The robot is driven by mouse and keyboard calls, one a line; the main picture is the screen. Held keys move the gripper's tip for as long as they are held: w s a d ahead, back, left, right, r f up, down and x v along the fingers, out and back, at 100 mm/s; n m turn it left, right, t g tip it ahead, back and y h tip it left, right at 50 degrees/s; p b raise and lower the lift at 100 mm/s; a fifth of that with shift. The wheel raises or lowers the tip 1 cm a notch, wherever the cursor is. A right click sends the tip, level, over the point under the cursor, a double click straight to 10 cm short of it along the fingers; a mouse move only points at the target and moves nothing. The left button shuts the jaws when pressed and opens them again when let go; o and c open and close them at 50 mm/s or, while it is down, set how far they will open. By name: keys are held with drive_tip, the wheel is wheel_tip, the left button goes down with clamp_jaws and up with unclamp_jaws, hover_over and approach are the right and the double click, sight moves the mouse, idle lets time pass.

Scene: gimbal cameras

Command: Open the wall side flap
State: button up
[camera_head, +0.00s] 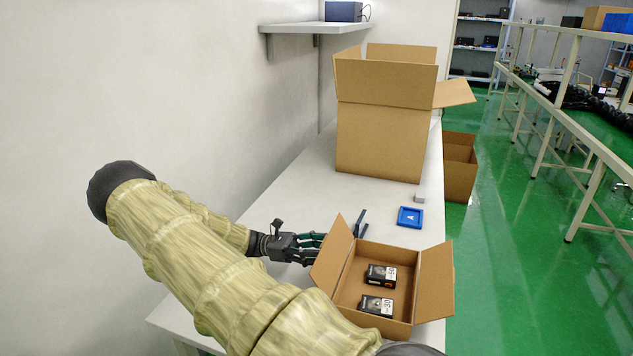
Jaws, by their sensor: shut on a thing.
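A small open cardboard box (385,325) sits on the near part of the white table. Its wall side flap (333,258) is on the left and stands up, leaning outward toward the wall. The opposite flap (435,284) is folded outward on the right. My gripper (316,247) is at the wall side flap's far left edge, shut on it; the fingertips are partly hidden by the flap. Two black boxed items, one farther back (381,276) and one nearer (376,306), lie inside the box.
A large open cardboard box (382,135) stands farther back on the table (290,188). A blue tray (410,217), a small grey block (419,196) and a dark tool (361,224) lie between. The wall is close on the left, with a shelf (315,28) above.

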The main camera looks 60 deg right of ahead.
drive_tip(key=shift+s+f, duration=0.1)
drive_tip(key=shift+s, duration=0.05)
drive_tip(key=o, duration=1.5)
drive_tip(key=shift+s+d, duration=0.1)
drive_tip(key=shift+c, duration=0.2)
drive_tip(key=shift+w, duration=0.2)
drive_tip(key=shift+w, duration=0.1)
drive_tip(key=v, duration=1.1)
drive_tip(key=shift+w, duration=0.4)
drive_tip(key=shift+s, duration=0.1)
drive_tip(key=x, duration=1.2)
